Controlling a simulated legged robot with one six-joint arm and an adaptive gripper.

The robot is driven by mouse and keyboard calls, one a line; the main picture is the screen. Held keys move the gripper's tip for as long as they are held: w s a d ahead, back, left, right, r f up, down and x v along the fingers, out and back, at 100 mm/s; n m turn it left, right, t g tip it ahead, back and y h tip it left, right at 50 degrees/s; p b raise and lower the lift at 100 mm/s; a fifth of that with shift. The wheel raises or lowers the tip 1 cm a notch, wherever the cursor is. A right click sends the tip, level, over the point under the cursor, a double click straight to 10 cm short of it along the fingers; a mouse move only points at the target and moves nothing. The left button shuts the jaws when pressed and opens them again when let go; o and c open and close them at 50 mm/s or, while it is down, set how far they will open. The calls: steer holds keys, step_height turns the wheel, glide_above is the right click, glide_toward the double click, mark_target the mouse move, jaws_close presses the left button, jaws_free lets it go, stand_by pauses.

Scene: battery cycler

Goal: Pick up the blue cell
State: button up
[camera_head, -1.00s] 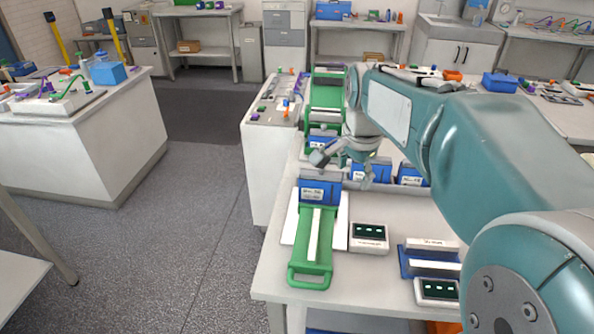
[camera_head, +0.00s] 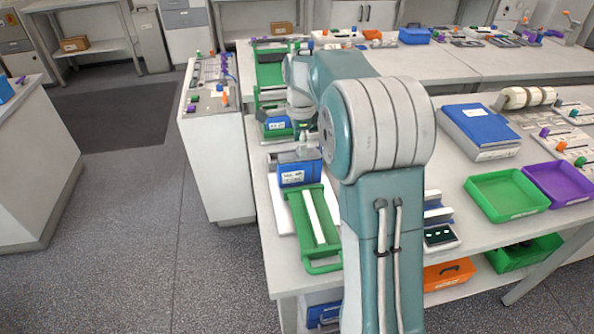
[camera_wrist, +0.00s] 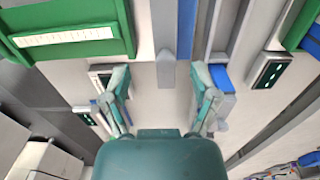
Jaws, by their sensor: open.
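A blue cell (camera_head: 299,174) with a white label sits upright at the far end of a green tray (camera_head: 323,266) on the left of the bench. A second blue cell (camera_head: 277,127) stands farther back. My gripper (camera_head: 303,146) hangs just above and behind the nearer cell in the head view, partly hidden by my arm. In the wrist view my gripper (camera_wrist: 160,78) has its two fingers spread, with nothing seen held between them. A narrow grey and blue piece shows beyond the fingertips; I cannot tell whether it is part of a cell.
A small meter (camera_head: 440,236) stands right of my arm. A green bin (camera_head: 507,210), a purple bin (camera_head: 575,198) and a large blue box (camera_head: 478,125) lie farther right. A white side bench (camera_head: 214,160) adjoins on the left. The floor at left is clear.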

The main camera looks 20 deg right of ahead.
mark_target(299, 160)
steer(key=shift+d+f, duration=0.3)
steer(key=shift+f, duration=0.45)
steer(key=f, duration=0.3)
steer(key=a+f, duration=0.1)
steer(key=shift+w+f, duration=0.2)
steer(key=shift+w, duration=0.1)
steer(key=shift+f, duration=0.2)
steer(key=shift+d, duration=0.5)
steer(key=c, duration=0.7)
jaws_close()
steer(key=shift+a, duration=0.25)
